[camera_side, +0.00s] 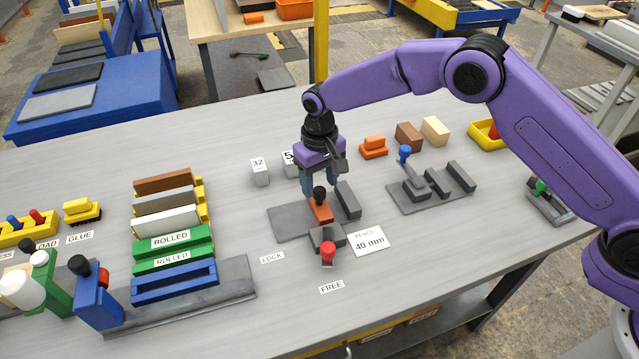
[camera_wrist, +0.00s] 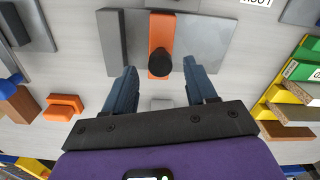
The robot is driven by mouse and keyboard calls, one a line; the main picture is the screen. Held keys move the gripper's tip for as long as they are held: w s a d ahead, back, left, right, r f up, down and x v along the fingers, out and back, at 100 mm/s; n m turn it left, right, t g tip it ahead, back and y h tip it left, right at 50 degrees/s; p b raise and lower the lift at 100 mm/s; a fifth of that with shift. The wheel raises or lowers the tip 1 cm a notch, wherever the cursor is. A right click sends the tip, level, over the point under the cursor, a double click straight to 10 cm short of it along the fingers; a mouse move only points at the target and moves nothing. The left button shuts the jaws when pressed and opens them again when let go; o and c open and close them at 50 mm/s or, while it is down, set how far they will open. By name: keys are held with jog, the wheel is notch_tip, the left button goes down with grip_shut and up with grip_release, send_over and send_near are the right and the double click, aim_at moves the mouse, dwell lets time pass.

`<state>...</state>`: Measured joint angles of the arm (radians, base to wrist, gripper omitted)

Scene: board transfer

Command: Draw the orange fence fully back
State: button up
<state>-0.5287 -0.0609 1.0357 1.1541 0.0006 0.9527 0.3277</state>
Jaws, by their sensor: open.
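The orange fence (camera_side: 320,211) is a block with a black knob (camera_side: 319,193) on a grey plate (camera_side: 290,224). It also shows in the wrist view (camera_wrist: 161,32), with its knob (camera_wrist: 160,62) upright at the near end. My gripper (camera_side: 333,187) is open above the plate, close to the knob. In the wrist view the knob appears between the two blue fingertips of my gripper (camera_wrist: 160,67), with space on both sides; I cannot tell contact or exact height. A grey bar (camera_side: 347,200) stands beside the fence. A red knob (camera_side: 328,250) sits at the plate's front, near the LOCK and FREE labels.
A card reading 40 mm (camera_side: 369,240) lies right of the red knob. Number blocks (camera_side: 260,172) stand behind the plate. A grey fixture with a blue knob (camera_side: 404,153) is to the right. A rack of coloured boards (camera_side: 172,241) stands left. Bare table lies between rack and plate.

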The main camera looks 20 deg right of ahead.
jog(key=shift+f, duration=0.75)
grip_shut()
jog(key=shift+a+r, duration=0.1)
jog(key=shift+a, duration=2.05)
jog(key=shift+c, duration=0.6)
grip_release()
jog(key=shift+a, duration=0.1)
jog(key=shift+o, duration=0.6)
